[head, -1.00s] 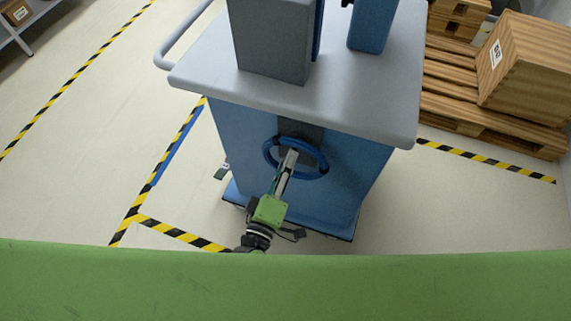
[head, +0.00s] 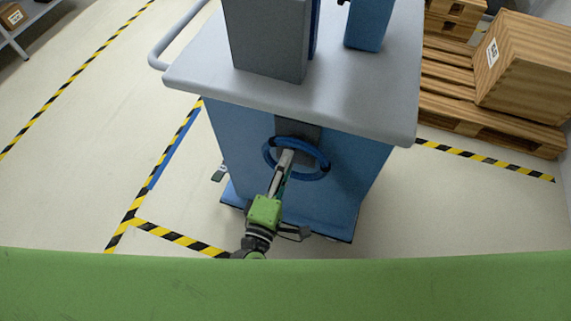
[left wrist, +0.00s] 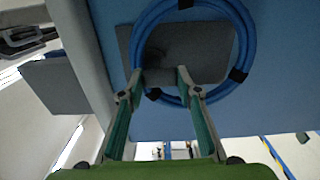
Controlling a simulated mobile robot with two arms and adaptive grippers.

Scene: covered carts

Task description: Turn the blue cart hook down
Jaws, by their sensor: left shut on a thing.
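The blue cart (head: 340,185) stands in the middle of the head view under a grey top. A dark grey plate (head: 300,130) is on its near side, with a blue coiled ring (head: 321,160) with black bands hanging in front. My left gripper (head: 287,155) reaches up to the plate inside the ring. In the left wrist view, its two fingertips (left wrist: 162,77) are on either side of a dark part, likely the hook (left wrist: 162,58), inside the ring (left wrist: 240,45). The hook is blurred and its direction is unclear. My right gripper is out of view.
A grey handle (head: 163,45) juts from the cart top's left corner. A cardboard box (head: 522,65) sits on wooden pallets (head: 470,105) at right. A shelf (head: 22,33) stands at far left. Open floor with striped tape lies around the cart.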

